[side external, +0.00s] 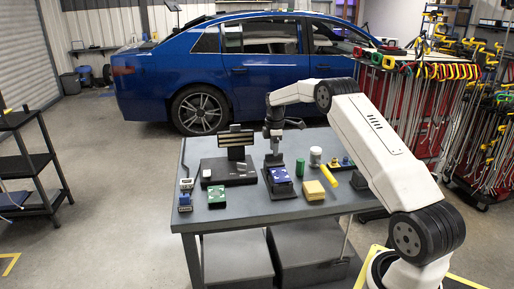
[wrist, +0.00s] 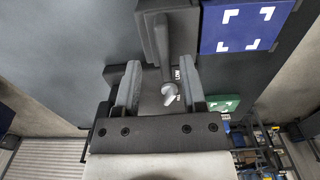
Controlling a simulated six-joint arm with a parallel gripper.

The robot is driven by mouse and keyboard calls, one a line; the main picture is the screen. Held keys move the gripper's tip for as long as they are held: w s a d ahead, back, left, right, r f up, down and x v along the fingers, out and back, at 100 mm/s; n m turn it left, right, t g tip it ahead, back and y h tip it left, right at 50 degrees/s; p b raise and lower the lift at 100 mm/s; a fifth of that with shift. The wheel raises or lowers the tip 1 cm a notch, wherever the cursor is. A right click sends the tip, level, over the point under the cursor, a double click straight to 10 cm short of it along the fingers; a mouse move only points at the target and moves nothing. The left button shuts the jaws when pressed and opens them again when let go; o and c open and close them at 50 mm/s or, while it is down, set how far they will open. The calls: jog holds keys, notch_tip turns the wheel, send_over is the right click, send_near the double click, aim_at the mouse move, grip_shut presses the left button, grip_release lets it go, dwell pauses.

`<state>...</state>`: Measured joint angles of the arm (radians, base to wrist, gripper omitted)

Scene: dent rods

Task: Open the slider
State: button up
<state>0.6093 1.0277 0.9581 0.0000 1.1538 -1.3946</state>
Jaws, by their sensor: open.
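In the wrist view my gripper (wrist: 160,64) is open, with its two grey fingers spread apart. A dark block with a long grey bar (wrist: 174,40) and a small light knob (wrist: 168,91) lies in view between and beyond the fingers. It looks like the slider, but I cannot tell its position. The fingers appear apart from the knob. A blue panel with white corner marks (wrist: 242,26) is to the right of the block. In the side view my gripper (side external: 273,135) is above the dark stand holding the blue panel (side external: 280,176); the slider is not distinct there.
The grey table (side external: 240,218) also holds a green board (side external: 217,195), a dark stand with a striped panel (side external: 236,142), a green cylinder (side external: 300,168), yellow blocks (side external: 313,190), a yellow tube (side external: 328,176) and a white jar (side external: 315,156).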

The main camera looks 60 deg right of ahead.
jog(key=shift+r, duration=2.65)
jog(key=shift+a, duration=0.1)
jog(key=shift+a, duration=0.25)
jog(key=s+a+m+t, duration=0.1)
jog(key=s+a+m, duration=0.1)
jog(key=a, duration=0.8)
jog(key=s+a+m, duration=0.2)
jog(key=a, duration=0.8)
jog(key=s+a+f+m+t, duration=0.1)
jog(key=s+a+f+m, duration=0.2)
jog(key=s+a, duration=1.1)
jog(key=shift+s+a+m+t, duration=0.25)
jog(key=shift+s+m, duration=0.75)
jog(key=shift+s, duration=1.05)
